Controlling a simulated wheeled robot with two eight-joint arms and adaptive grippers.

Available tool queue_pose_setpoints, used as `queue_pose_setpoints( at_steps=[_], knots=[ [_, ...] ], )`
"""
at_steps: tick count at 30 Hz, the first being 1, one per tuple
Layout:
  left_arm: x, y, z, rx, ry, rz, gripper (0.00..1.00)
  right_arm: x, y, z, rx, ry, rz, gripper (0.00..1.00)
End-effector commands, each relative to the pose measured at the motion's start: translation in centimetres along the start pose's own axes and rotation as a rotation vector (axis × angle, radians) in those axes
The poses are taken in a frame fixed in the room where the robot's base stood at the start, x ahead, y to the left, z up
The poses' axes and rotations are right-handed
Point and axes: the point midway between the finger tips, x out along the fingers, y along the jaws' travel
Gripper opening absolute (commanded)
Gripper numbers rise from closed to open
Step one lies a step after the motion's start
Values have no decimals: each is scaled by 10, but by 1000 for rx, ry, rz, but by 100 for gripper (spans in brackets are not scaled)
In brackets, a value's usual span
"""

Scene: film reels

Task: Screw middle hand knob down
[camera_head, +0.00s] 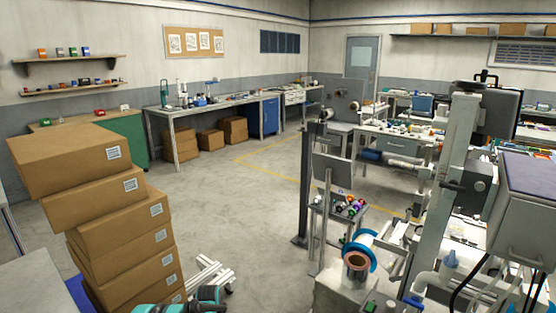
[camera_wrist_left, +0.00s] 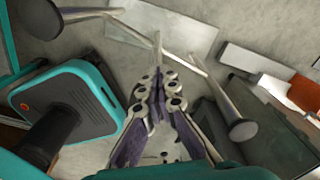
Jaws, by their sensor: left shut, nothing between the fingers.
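My left gripper (camera_wrist_left: 157,78) shows in the left wrist view, with its purple-grey fingers closed together and nothing between them. It is above a grey floor and apart from anything I can identify as the task's part. I cannot make out the middle hand knob in either view. In the head view, a machine with a blue-rimmed reel (camera_head: 357,252) stands at the lower right, partly cut off by the bottom edge. My right gripper is in neither view.
Stacked cardboard boxes (camera_head: 115,205) lean at the left in the head view. A tall grey post (camera_head: 450,170) stands at the right. Open floor (camera_head: 240,215) lies between them. In the left wrist view, metal rods with round ends (camera_wrist_left: 243,130) surround the fingers.

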Motion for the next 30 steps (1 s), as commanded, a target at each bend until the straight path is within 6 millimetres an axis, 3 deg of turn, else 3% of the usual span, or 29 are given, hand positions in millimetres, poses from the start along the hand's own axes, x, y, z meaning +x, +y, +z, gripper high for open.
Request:
queue_pose_setpoints(
  at_steps=[13,27,30],
  knots=[
    [-4,-3,6,0,2,0,0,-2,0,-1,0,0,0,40],
    [-58,-3,7,0,1,0,0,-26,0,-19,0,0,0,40],
    [-62,-3,7,0,1,0,0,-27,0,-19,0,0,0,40]
  ],
)
